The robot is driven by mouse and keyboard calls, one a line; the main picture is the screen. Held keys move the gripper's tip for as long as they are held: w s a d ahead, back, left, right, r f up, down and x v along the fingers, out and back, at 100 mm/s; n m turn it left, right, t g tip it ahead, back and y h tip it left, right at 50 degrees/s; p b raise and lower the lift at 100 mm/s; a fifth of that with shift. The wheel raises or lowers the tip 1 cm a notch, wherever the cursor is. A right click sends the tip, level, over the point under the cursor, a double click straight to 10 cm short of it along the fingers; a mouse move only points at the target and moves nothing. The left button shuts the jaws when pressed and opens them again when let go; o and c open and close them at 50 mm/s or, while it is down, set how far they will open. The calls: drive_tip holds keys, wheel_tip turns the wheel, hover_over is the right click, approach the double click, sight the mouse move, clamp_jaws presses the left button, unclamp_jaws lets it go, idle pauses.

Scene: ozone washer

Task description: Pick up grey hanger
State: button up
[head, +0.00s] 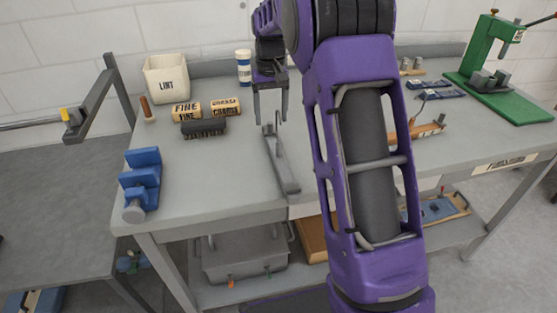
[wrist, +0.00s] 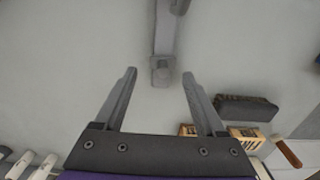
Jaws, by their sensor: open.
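The grey hanger (head: 286,176) lies on the grey workbench (head: 236,178), a long flat bar with a short upright part at its far end. In the wrist view, the bar of the hanger (wrist: 165,30) runs in from the top edge, and its end with a round stub lies between the fingertips in the picture. My gripper (head: 270,112) is open and empty, pointing down near the hanger's far end. In the wrist view my gripper (wrist: 159,76) has a finger on each side of that end, with visible gaps. The exact height between them is unclear.
A white bottle (head: 243,68) stands behind. A wooden-handled tool (head: 428,129) and green press (head: 497,62) are on the right.

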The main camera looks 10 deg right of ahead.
sight(270, 129)
drive_tip(key=shift+w+a+f+b, duration=0.1)
drive_tip(key=shift+f+b, duration=0.15)
drive_tip(key=shift+f, duration=1.15)
drive_tip(key=shift+w+a+f+b, duration=0.1)
drive_tip(key=shift+f+b, duration=0.1)
drive_tip(key=shift+f, duration=1.15)
drive_tip(key=shift+c, duration=0.3)
clamp_jaws()
